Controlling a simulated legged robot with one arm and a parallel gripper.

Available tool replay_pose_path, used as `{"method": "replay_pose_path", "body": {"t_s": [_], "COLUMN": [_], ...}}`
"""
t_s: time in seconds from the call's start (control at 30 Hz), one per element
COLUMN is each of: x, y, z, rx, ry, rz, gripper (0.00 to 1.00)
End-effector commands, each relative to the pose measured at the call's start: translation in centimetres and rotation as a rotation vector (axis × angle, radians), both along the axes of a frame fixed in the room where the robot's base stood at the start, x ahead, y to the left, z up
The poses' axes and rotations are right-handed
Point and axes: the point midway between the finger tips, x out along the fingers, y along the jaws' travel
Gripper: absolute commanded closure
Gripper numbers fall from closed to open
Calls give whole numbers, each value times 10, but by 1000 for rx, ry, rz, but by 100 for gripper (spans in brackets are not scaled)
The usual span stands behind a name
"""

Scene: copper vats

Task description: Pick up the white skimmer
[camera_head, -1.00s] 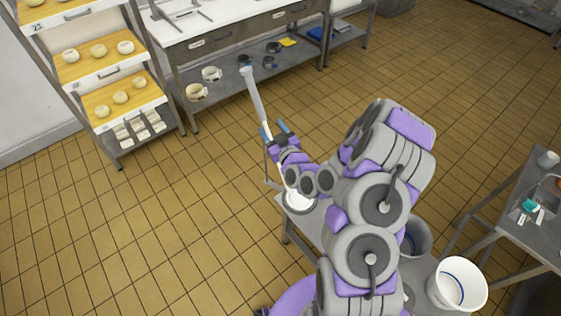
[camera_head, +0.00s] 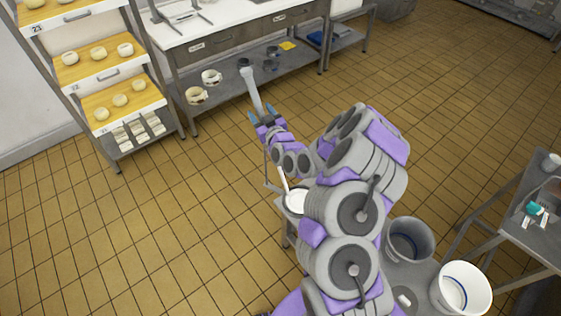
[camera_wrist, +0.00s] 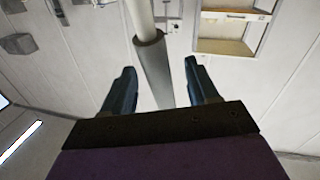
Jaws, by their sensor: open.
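The white skimmer (camera_head: 254,95) stands tilted, its long pale handle rising above my gripper. Lower down, its thin white shaft (camera_head: 283,181) runs to a white round shape at the low stand, partly hidden by my arm. My gripper (camera_head: 262,114) is open at the handle, with blue fingers to either side of it. In the wrist view, the grey part of the skimmer's handle (camera_wrist: 153,70) passes between the open fingers (camera_wrist: 160,66). There is a gap on both sides, wider on the right. Whether the handle touches the palm is hidden.
A steel bench (camera_head: 225,95) with mugs on its lower shelf stands behind the skimmer. A rack (camera_head: 112,83) of boards with dough balls is at left. A grey bucket (camera_head: 410,240) and white bucket (camera_head: 461,288) stand at lower right. The tiled floor at left is clear.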

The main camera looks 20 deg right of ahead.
Motion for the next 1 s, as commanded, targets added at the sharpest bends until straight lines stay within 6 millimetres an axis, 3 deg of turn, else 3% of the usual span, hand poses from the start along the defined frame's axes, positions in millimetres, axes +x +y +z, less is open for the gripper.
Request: {"method": "replay_pose_path", "body": {"t_s": [0.3, 0.7, 1.0], "x": [32, 37, 37], "y": [7, 8, 8], "z": [-1, -1, -1], "rx": [-4, 0, 0], "ry": [-3, 2, 1], "rz": [-1, -1, -1], "gripper": [41, 42, 71]}}
